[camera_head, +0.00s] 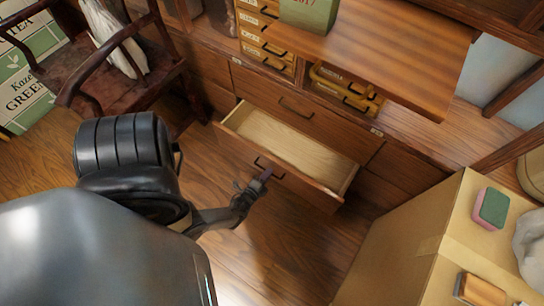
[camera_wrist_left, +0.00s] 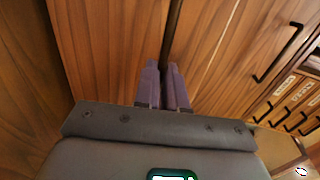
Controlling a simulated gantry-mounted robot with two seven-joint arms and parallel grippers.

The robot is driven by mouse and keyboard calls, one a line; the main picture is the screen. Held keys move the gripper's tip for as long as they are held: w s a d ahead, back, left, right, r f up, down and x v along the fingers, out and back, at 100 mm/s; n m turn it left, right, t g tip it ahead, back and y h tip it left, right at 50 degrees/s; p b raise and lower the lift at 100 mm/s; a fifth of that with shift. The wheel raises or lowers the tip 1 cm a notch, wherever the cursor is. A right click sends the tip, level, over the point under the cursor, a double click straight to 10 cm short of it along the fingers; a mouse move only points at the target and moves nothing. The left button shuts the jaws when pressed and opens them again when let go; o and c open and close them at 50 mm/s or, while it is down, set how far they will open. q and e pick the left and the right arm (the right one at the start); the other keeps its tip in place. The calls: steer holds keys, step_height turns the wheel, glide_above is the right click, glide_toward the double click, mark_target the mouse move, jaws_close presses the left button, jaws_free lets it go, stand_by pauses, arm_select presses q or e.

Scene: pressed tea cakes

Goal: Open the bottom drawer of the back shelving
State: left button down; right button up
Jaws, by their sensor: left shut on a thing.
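The bottom drawer (camera_head: 290,146) of the back wooden shelving stands pulled out, and its pale, empty inside shows in the head view. Its dark handle (camera_head: 278,176) is on the front panel; in the left wrist view the handle (camera_wrist_left: 173,28) is a dark bar running up from between the fingers. My left gripper (camera_head: 265,174) is shut on this handle, its purple fingers (camera_wrist_left: 163,78) on either side of the bar. The fingers hide part of the handle. My right gripper is in neither view.
A closed drawer (camera_head: 304,117) sits above the open one. A cardboard box (camera_head: 410,245) with a green-and-pink sponge (camera_head: 491,208) on it stands at the right. A dark wooden chair (camera_head: 100,62) is at the upper left. Wooden floor (camera_head: 285,235) is clear before the drawer.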

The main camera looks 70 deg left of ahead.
arm_select(q)
steer(key=shift+s, duration=0.1)
steer(key=c, duration=1.2)
jaws_free()
steer(key=shift+p+v, duration=1.65)
steer(key=shift+v, duration=3.7)
